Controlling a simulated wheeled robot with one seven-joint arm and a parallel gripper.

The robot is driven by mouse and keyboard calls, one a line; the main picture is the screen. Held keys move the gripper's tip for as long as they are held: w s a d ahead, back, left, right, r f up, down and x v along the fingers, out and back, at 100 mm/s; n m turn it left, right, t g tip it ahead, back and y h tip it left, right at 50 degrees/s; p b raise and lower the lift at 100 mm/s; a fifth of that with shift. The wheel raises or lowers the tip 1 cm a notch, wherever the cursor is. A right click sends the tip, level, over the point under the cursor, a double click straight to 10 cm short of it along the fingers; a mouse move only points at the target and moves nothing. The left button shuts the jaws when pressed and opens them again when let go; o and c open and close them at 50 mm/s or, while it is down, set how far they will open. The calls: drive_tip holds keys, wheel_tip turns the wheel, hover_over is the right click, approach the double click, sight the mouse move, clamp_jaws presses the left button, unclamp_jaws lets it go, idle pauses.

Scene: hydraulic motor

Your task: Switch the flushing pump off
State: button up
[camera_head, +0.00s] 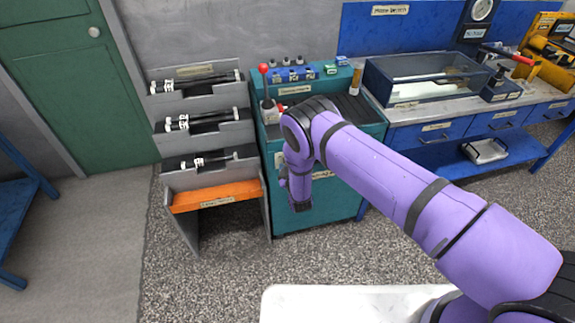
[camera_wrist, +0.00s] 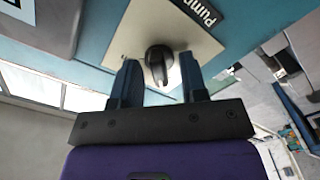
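In the wrist view a black rotary knob (camera_wrist: 160,62) sits on a beige plate (camera_wrist: 135,32) on a teal surface. A label reading "Pump" (camera_wrist: 196,12) is by the plate's upper edge; the rest of its text is cut off. My gripper (camera_wrist: 160,72) is open, with one dark finger on each side of the knob. I see a gap between each finger and the knob, and cannot tell how deep the fingers reach. In the head view my arm's end is in front of the teal cabinet (camera_head: 345,205), and the knob is hidden there.
A grey rack (camera_head: 205,145) with several black-and-white rods and an orange shelf (camera_head: 217,195) stands left of the cabinet. A red-knobbed lever (camera_head: 264,69) rises from the cabinet top. A blue bench (camera_head: 440,135) with a tank (camera_head: 425,78) is on the right.

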drive_tip(key=v, duration=1)
drive_tip(key=shift+s, duration=0.4)
drive_tip(key=shift+w+d+r, duration=0.1)
